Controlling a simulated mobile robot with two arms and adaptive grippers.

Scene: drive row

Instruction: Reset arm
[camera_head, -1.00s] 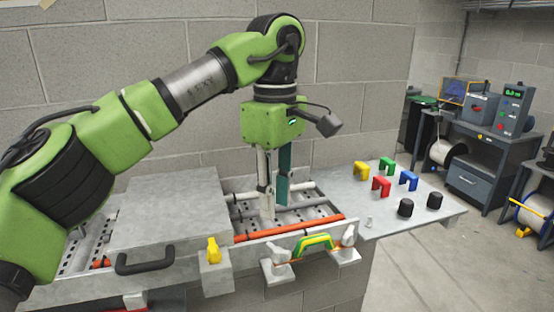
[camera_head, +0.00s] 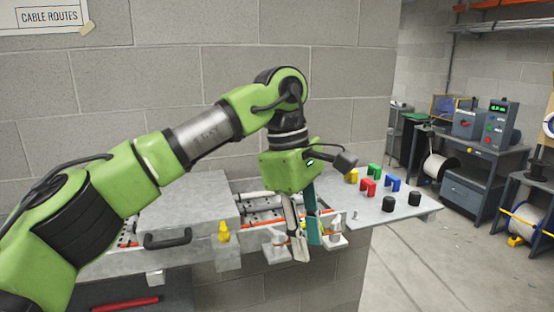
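My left arm comes in from the left and bends down at the wrist. My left gripper (camera_head: 307,246) points down in front of the shelf's front edge, near two grey clamps (camera_head: 275,247). Its pale finger and its teal finger stand apart with a narrow gap, and I see nothing held between them. The fingers cover the place between the clamps, so the green and yellow handle there is hidden. My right gripper is not in view.
A grey lid with a black handle (camera_head: 168,240) covers the tray's left part. A yellow knob (camera_head: 223,232) is beside it. Coloured brackets (camera_head: 368,187) and black knobs (camera_head: 388,203) stand on the right plate. Open floor lies right; a workbench (camera_head: 470,185) stands behind.

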